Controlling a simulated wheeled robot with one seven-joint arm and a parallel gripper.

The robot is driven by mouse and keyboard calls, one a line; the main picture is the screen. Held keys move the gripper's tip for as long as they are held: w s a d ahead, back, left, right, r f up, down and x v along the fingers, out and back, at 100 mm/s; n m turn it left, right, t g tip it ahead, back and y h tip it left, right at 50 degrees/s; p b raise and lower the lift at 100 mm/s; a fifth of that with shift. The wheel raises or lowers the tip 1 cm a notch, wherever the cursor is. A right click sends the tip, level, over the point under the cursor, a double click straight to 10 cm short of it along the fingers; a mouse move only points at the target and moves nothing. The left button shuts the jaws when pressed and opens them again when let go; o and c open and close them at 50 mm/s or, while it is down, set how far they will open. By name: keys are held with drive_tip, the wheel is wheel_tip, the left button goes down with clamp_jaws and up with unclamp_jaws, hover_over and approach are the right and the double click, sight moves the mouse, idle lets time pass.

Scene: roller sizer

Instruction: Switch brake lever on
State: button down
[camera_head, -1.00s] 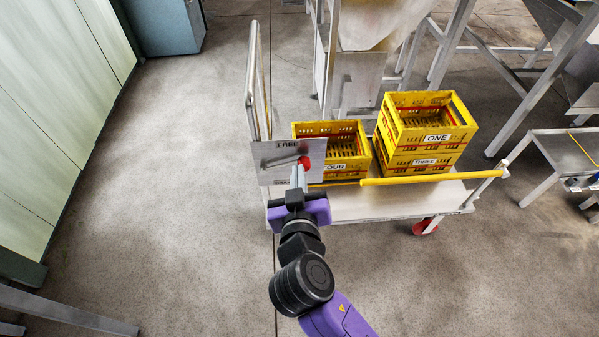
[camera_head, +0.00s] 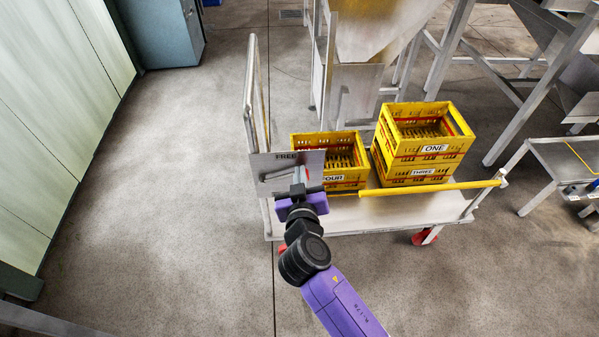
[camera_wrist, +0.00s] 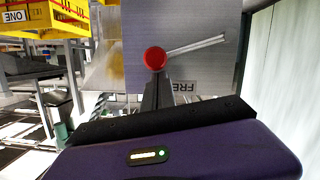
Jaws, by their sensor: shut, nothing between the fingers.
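The brake plate (camera_head: 262,165) is a grey metal panel at the left end of a cart, with FREE printed along its top edge. The brake lever (camera_head: 274,175) is a thin rod across it, running right and slightly up. Its red knob is mostly hidden by my gripper (camera_head: 299,180) in the head view. The wrist view is upside down and shows the red knob (camera_wrist: 155,58), the rod (camera_wrist: 198,45) and the FREE label (camera_wrist: 184,86). My gripper (camera_wrist: 157,88) is shut and empty, its tips at the knob's edge; I cannot tell whether they touch.
The cart deck (camera_head: 350,208) carries yellow crates labelled FOUR (camera_head: 332,205), ONE (camera_head: 434,148) and THREE (camera_head: 423,172). A yellow bar (camera_head: 430,189) runs along its front. An upright rail (camera_head: 250,100) stands at its left end. Floor to the left is open.

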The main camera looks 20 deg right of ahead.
drive_tip(key=shift+f, duration=0.1)
wheel_tip(320, 180, down, 8)
drive_tip(key=d+m+t+y+b, duration=0.1)
drive_tip(key=m+b, duration=0.5)
drive_tip(key=b, duration=0.7)
drive_tip(key=shift+s+d+f+y, duration=0.15)
drive_tip(key=shift+s+d+y, duration=0.25)
drive_tip(key=shift+d+y, duration=0.25)
drive_tip(key=shift+a+f, duration=0.15)
